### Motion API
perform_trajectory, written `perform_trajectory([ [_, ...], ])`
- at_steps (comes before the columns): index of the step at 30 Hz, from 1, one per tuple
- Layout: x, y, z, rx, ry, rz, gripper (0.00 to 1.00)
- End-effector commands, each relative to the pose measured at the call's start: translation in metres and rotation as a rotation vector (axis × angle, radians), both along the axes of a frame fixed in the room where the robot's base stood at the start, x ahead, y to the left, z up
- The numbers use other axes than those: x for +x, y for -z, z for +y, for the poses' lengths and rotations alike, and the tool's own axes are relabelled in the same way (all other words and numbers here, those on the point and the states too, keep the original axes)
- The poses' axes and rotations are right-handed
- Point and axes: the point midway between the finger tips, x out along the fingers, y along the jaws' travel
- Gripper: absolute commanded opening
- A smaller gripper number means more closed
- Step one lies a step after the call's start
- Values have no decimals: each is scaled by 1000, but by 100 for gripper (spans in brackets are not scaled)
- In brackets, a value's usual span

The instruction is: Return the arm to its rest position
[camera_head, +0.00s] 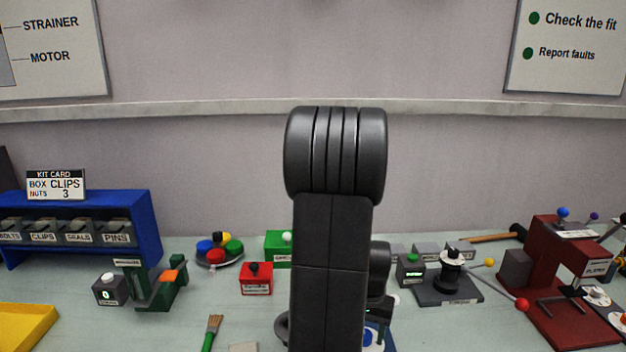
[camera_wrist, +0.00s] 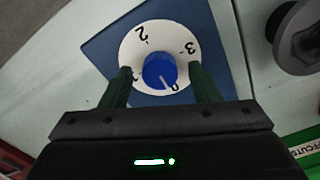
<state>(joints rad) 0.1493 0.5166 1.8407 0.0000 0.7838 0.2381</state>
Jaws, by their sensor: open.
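My arm rises in the middle of the head view, in front of the bench. My gripper (camera_wrist: 158,88) shows in the wrist view with its two dark green fingers apart. A blue knob (camera_wrist: 160,70) on a white numbered dial (camera_wrist: 170,38) lies between or just beyond the fingertips; I cannot tell whether they touch it. The knob's white pointer line is toward the 0 mark. The dial sits on a dark blue plate (camera_wrist: 103,47). In the head view my arm hides most of the dial and the gripper.
Left of my arm are a blue bin rack (camera_head: 140,215), a yellow tray (camera_head: 25,325), a red box (camera_head: 256,280) and a brush (camera_head: 211,332). Right are a black spool stand (camera_head: 450,290) and a dark red press (camera_head: 550,300).

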Motion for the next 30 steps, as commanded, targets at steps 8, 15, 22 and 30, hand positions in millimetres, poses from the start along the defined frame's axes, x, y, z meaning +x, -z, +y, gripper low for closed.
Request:
perform_trajectory([
  [8, 0, -1, 0, 0, 216, 2, 56],
  [15, 0, 0, 0, 0, 331, 0, 56],
  [22, 0, 0, 0, 0, 358, 0, 56],
  [30, 0, -1, 0, 0, 355, 0, 56],
])
